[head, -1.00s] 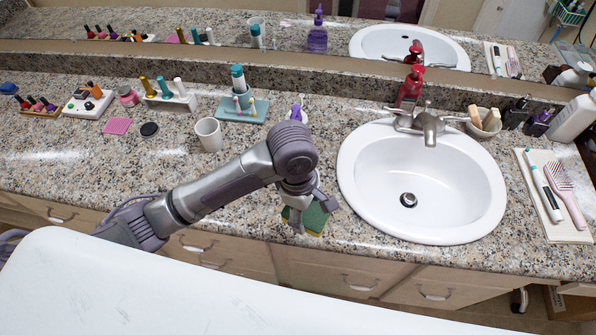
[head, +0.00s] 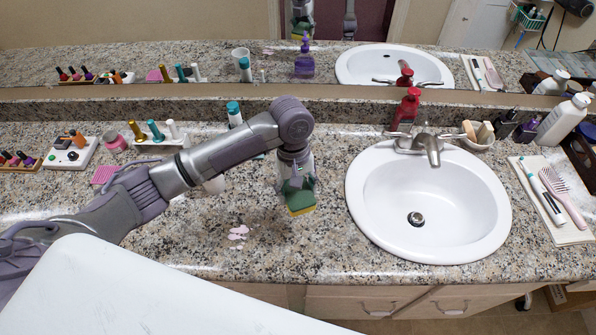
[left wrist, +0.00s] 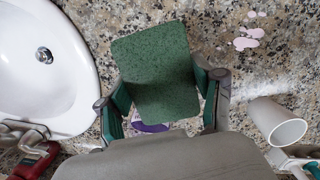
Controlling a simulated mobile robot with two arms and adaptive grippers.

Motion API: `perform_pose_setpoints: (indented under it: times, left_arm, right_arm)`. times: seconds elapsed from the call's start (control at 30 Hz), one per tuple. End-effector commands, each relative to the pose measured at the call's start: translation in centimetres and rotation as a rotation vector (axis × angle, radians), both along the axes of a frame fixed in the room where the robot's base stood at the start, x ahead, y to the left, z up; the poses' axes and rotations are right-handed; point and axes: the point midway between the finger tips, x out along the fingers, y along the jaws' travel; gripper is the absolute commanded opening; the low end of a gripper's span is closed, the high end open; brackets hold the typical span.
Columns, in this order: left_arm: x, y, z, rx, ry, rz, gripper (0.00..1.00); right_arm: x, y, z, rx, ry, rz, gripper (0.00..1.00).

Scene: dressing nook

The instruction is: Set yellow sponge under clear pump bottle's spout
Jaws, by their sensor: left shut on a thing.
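The sponge (head: 301,201) has a green scrub side on top and a yellow edge below. My left gripper (head: 296,184) is shut on it and holds it above the counter, left of the sink. In the left wrist view the sponge (left wrist: 153,72) sits between the two fingers, its green face toward the camera. The clear pump bottle with purple soap is hidden behind my arm in the head view; its reflection shows in the mirror. In the left wrist view a purple part of it (left wrist: 150,127) peeks out below the sponge; its spout is hidden. My right gripper is not in view.
A red pump bottle (head: 406,110) stands behind the sink (head: 427,200). Pink spots (head: 238,233) lie on the counter (head: 262,255), whose front is otherwise clear. Nail polish racks stand left.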

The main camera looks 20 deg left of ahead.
Motion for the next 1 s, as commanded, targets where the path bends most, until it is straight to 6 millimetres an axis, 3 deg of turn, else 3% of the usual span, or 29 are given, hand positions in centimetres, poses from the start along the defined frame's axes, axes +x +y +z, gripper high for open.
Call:
perform_pose_setpoints:
  times: [0.2, 0.43, 0.5, 1.0]
  left_arm:
    - [1.9, 0.5, 0.0, -0.001, 0.001, -0.001, 0.55]
    - [5.2, 1.4, 0.1, 0.0, 0.0, 0.001, 0.55]
    - [5.1, 1.5, 0.1, 0.001, 0.0, -0.002, 0.55]
    - [5.0, 1.4, -0.9, 0.0, 0.002, 0.0, 0.55]
  right_arm:
    - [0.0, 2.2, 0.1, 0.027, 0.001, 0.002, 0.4]
    - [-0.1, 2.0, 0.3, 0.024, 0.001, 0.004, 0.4]
    - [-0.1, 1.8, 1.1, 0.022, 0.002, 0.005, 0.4]
    - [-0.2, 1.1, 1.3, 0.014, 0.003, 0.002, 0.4]
